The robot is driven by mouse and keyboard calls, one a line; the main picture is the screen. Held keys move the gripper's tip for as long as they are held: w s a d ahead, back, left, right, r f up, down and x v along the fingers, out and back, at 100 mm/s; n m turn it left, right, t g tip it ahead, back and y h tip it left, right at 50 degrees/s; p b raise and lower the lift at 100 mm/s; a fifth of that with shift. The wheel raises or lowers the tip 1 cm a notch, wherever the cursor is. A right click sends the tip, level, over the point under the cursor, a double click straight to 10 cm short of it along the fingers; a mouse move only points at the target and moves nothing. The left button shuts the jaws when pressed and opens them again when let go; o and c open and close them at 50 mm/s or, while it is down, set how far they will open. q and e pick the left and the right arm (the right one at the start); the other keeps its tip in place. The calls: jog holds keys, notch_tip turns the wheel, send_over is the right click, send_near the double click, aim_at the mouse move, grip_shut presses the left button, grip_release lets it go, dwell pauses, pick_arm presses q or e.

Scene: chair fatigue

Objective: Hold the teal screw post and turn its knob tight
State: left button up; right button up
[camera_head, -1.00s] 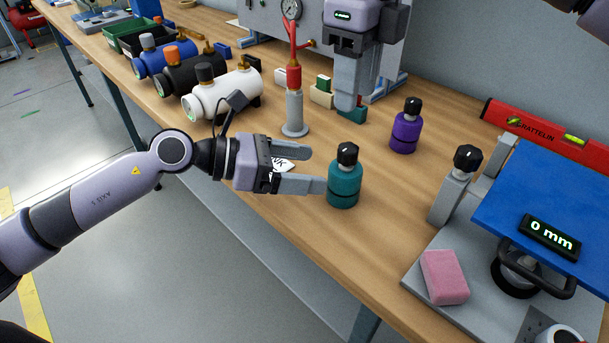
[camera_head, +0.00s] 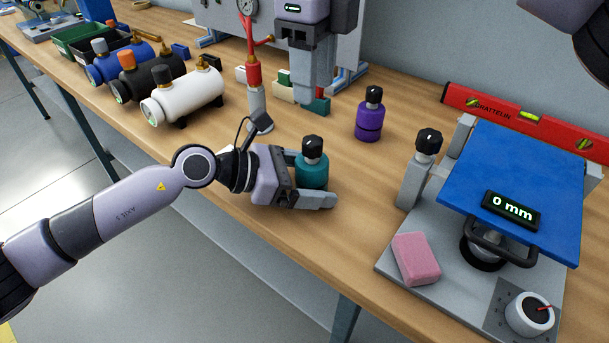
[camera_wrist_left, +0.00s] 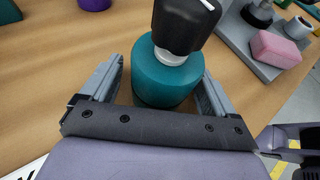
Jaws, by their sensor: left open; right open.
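The teal screw post (camera_head: 313,174) stands upright on the wooden bench near its front edge. Its black knob (camera_head: 312,149) sits on a pale neck. My left gripper (camera_head: 315,182) is open, low at the post, with one finger on the near side and the other partly hidden behind it. The left wrist view shows the teal post (camera_wrist_left: 164,82) between the two fingers (camera_wrist_left: 163,70), with gaps beside it, and the knob (camera_wrist_left: 183,25) above. My right gripper (camera_head: 312,92) points down farther back, apart from the post; its opening is hard to see.
A purple post (camera_head: 369,122) stands behind right. A grey stand with a black knob (camera_head: 427,150), a blue plate (camera_head: 520,180) and a pink block (camera_head: 416,259) are at right. A red-topped grey pump (camera_head: 257,105) and a white tank (camera_head: 185,96) stand behind left.

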aim_at(312, 140)
pick_arm(q)
jog(key=c, duration=1.4)
jog(key=shift+c, duration=0.3)
pick_arm(e)
jog(key=o, duration=0.3)
jog(key=shift+o, duration=0.2)
notch_tip(312, 140, down, 10)
jog(key=n, duration=1.4)
jog(key=c, duration=1)
